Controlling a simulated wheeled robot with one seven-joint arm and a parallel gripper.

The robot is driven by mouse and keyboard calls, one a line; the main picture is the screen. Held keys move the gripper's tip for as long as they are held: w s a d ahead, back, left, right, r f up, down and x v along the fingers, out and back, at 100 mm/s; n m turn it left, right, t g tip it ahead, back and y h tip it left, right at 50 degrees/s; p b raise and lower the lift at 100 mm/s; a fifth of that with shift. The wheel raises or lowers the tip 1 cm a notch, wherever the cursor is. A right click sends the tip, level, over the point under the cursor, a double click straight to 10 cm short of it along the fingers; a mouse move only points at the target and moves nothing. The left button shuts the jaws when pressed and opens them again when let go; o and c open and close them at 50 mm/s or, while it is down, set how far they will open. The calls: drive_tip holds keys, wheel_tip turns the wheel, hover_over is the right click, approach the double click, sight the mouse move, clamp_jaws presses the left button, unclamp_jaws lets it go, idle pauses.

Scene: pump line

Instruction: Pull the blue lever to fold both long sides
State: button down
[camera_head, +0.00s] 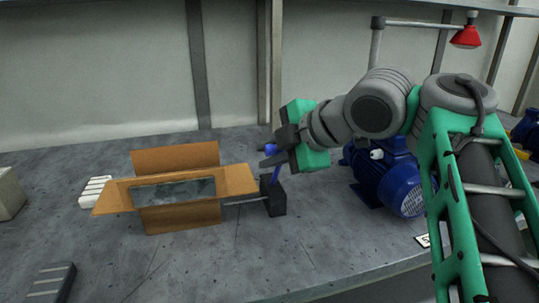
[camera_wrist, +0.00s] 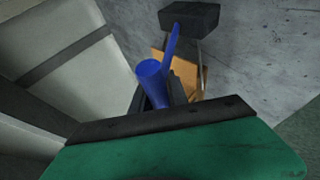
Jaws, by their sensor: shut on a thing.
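The blue lever (camera_head: 275,174) stands on a small black block (camera_head: 273,198) to the right of the cardboard box. In the wrist view the lever (camera_wrist: 152,84) shows with its blue knob close to the jaws and its thin rod running up to the black block (camera_wrist: 189,16). My gripper (camera_head: 272,155) is shut on the lever near its top; the jaws partly hide it. A thin rod links the box area with the black block.
A blue motor (camera_head: 397,183) stands on the table right of the lever, below my arm. A white ribbed piece (camera_head: 95,191) lies left of the box and a dark ribbed piece (camera_head: 52,283) at front left. A red lamp (camera_head: 466,37) hangs at upper right. The front middle of the table is clear.

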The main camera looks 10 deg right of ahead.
drive_tip(key=c, duration=1.3)
unclamp_jaws()
drive_tip(key=shift+s+f, duration=0.1)
drive_tip(key=p+v, duration=0.5)
drive_tip(key=v, duration=0.2)
drive_tip(key=shift+s+d+r+p, duration=0.15)
drive_tip(key=shift+s+r+p, duration=0.1)
drive_tip(key=shift+s+p, duration=0.05)
